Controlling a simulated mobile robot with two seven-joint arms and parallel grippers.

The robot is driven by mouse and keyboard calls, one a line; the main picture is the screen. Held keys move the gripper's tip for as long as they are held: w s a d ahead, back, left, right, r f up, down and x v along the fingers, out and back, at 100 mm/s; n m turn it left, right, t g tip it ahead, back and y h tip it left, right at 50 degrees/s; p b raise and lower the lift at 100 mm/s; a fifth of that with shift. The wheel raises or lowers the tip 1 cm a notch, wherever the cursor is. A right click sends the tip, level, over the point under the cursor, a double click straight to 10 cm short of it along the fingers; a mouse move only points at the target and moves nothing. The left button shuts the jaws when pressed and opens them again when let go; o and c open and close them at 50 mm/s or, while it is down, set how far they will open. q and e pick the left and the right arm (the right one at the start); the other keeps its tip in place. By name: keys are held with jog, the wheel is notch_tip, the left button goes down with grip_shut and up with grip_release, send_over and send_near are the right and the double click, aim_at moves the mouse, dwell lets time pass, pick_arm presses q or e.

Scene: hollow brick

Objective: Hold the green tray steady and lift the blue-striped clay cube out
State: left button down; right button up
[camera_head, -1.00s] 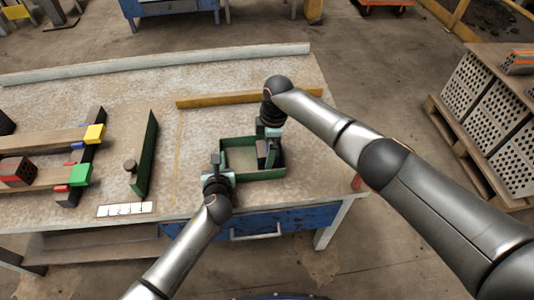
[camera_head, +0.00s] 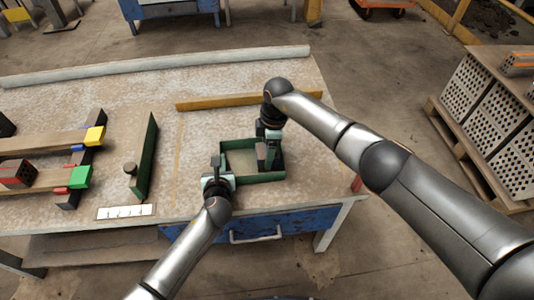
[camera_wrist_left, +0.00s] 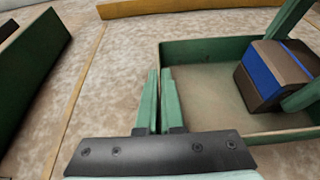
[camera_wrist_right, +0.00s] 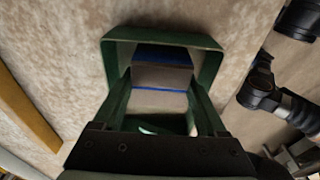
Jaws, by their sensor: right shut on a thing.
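The green tray (camera_head: 240,177) lies on the table near its front edge. The clay cube (camera_head: 262,152), brown-grey with blue stripes, is within the tray's right part; its stripe shows clearly in the left wrist view (camera_wrist_left: 268,72). My right gripper (camera_head: 269,158) reaches down from above and is shut on the cube, one finger on each side (camera_wrist_right: 160,100). Whether the cube touches the tray floor is unclear. My left gripper (camera_head: 218,172) is at the tray's left wall; its fingers (camera_wrist_left: 160,100) stand close together around the wall, and whether they press on it is unclear.
A dark green upright panel (camera_head: 145,155) stands left of the tray. Further left are wooden beams with a yellow block (camera_head: 95,134) and a green block (camera_head: 79,177). A yellow-brown strip (camera_head: 220,99) lies behind the tray. Bare tabletop separates them.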

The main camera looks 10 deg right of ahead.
notch_tip(320, 180, up, 10)
dwell(0.4)
pick_arm(q)
jog(key=c, duration=1)
grip_release()
jog(key=shift+s, duration=0.15)
